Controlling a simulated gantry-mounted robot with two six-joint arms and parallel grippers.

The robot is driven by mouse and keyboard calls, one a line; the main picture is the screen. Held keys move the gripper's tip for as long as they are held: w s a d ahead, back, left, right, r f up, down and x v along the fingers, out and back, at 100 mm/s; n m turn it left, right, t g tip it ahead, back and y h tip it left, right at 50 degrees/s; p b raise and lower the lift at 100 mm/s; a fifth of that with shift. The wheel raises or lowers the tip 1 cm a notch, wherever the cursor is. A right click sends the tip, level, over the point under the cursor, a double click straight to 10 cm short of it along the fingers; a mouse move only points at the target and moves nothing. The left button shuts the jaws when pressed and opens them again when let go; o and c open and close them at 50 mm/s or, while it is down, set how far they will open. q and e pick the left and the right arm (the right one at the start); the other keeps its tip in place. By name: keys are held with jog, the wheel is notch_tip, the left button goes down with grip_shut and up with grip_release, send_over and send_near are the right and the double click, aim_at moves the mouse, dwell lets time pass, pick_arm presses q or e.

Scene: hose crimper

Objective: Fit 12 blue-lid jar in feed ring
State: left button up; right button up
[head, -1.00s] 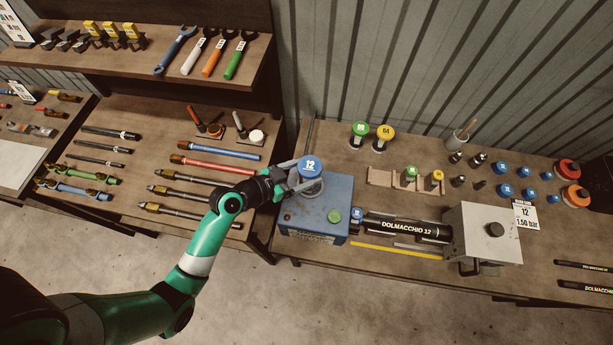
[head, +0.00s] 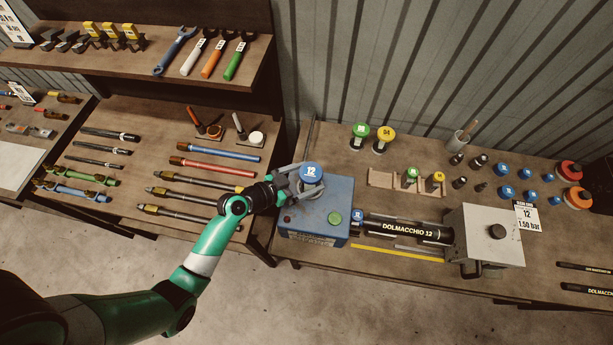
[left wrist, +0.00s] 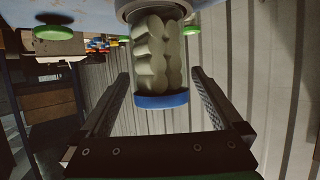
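The blue-lid jar marked 12 (head: 312,173) stands upright on top of the blue machine (head: 318,222). The left wrist view looks inverted: the clear jar with pale lumps inside (left wrist: 158,55) has its blue lid (left wrist: 161,100) at the bottom, and its other end sits in a grey ring (left wrist: 150,9) against the blue machine. My left gripper (head: 298,180) has a finger on each side of the jar. In the left wrist view a gap shows between the jar and each finger of the gripper (left wrist: 160,88), so it is open. My right gripper is out of view.
A green button (head: 334,218) is on the machine's top. A black cylinder labelled DOLMACCHIO 12 (head: 405,230) joins it to a grey box (head: 487,235). Green-lid (head: 360,132) and yellow-lid (head: 382,136) jars stand behind. Hoses lie on the left bench.

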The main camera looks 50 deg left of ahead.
pick_arm(q)
jog(key=shift+r, duration=0.2)
jog(key=shift+s+a, duration=0.1)
jog(key=shift+s, duration=0.2)
jog(key=p+v, duration=0.5)
jog(key=v, duration=0.6)
jog(key=shift+s, duration=0.15)
jog(key=shift+r, duration=0.2)
